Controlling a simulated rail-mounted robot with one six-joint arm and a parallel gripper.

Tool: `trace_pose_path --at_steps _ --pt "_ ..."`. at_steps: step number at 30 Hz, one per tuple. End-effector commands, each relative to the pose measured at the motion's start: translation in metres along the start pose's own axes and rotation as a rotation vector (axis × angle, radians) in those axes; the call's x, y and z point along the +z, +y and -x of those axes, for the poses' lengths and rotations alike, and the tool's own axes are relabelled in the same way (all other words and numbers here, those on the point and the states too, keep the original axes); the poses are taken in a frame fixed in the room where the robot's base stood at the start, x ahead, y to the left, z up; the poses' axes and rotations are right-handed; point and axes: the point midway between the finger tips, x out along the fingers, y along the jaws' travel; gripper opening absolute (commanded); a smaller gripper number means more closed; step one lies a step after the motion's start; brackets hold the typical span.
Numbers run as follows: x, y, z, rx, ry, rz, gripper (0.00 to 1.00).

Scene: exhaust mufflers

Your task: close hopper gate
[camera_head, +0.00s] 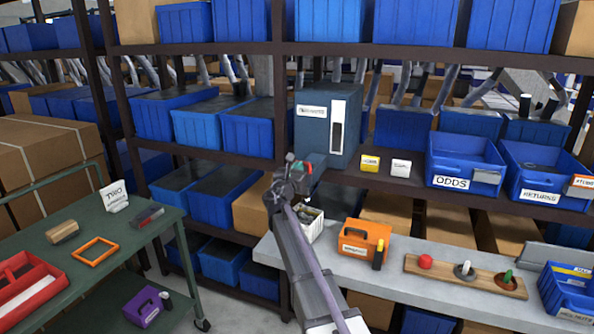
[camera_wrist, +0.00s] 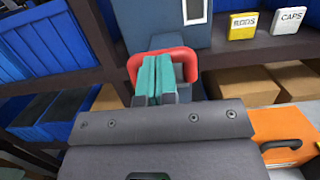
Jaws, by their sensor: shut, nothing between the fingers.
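The hopper (camera_head: 325,130) is a tall dark blue-grey box with a label and a white-framed slot, standing on the shelf. Its lower front shows in the wrist view (camera_wrist: 178,22). A red loop handle (camera_wrist: 190,62), seemingly part of the gate, sits at the hopper's base and shows as a small red patch in the head view (camera_head: 308,168). My gripper (camera_wrist: 156,75) has teal fingers pressed together, empty, and overlapping the red loop's opening. I cannot tell whether they touch it. In the head view, my gripper (camera_head: 300,166) is below the hopper's front. The gate plate is hidden.
Yellow (camera_head: 370,163) and white (camera_head: 401,168) label blocks and the ODDS bin (camera_head: 465,165) stand right of the hopper. Below is a grey bench with an orange case (camera_head: 363,242) and a peg board (camera_head: 465,277). A green cart (camera_head: 100,262) stands left.

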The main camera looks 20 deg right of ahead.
Motion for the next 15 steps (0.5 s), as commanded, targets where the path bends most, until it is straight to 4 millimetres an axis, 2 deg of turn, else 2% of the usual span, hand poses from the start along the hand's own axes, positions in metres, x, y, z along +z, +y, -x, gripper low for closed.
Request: trace_pose_path --at_steps 3,6,15 --pt "-0.003 0.001 -0.017 -0.002 0.000 0.000 0.00" --pt "-0.005 0.000 -0.025 -0.002 0.000 0.000 0.00" --pt "-0.004 0.000 -0.025 -0.001 -0.001 0.002 0.00"
